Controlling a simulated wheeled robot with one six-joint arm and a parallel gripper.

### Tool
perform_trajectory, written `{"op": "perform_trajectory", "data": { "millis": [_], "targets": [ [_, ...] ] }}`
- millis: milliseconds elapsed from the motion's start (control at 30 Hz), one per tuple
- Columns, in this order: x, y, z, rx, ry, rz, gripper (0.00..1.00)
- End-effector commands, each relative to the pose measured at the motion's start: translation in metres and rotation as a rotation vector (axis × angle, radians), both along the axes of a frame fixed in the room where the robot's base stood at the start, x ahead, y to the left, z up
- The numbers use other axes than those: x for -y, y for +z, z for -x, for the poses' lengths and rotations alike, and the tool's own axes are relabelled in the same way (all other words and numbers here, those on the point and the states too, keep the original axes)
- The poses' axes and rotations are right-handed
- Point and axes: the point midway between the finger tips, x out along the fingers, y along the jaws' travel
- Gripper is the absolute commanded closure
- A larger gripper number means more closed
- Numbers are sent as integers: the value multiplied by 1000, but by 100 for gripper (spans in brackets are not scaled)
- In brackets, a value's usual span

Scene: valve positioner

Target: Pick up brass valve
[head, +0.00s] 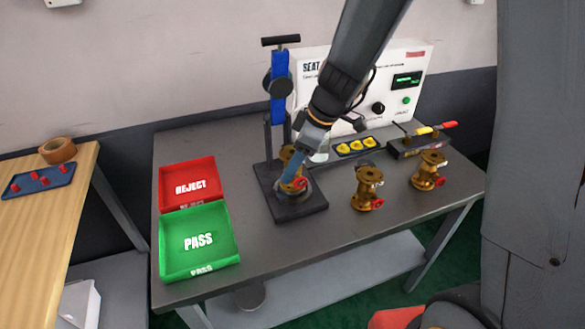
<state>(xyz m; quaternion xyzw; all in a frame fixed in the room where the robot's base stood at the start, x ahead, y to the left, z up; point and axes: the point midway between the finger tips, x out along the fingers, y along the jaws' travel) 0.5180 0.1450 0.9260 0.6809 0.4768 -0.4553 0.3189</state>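One brass valve (296,183) with a red part stands on the dark base of the clamp stand (289,210). My arm reaches down from the top, and my gripper (291,170) is right at this valve, with a blue finger in front of it. The gripper and arm partly hide the valve, and I cannot tell whether the fingers are closed on it. A second brass valve (366,188) stands upright on the grey table to the right. A third brass valve (430,169) stands farther right.
A red REJECT tray (189,169) and a green PASS tray (177,258) lie on the grey table (340,228) at left, looking empty. A white test box (419,65), yellow-piece tray (357,147) and red-handled clamp (425,141) stand behind. Free table lies in front.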

Motion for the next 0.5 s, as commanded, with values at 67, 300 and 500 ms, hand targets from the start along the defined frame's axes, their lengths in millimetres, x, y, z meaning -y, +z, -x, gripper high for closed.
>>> {"op": "perform_trajectory", "data": {
  "millis": [67, 300, 500],
  "targets": [
    [0, 0, 0, 0, 0, 0, 44],
    [0, 0, 0, 0, 0, 0, 64],
    [0, 0, 0, 0, 0, 0, 98]
  ]
}}
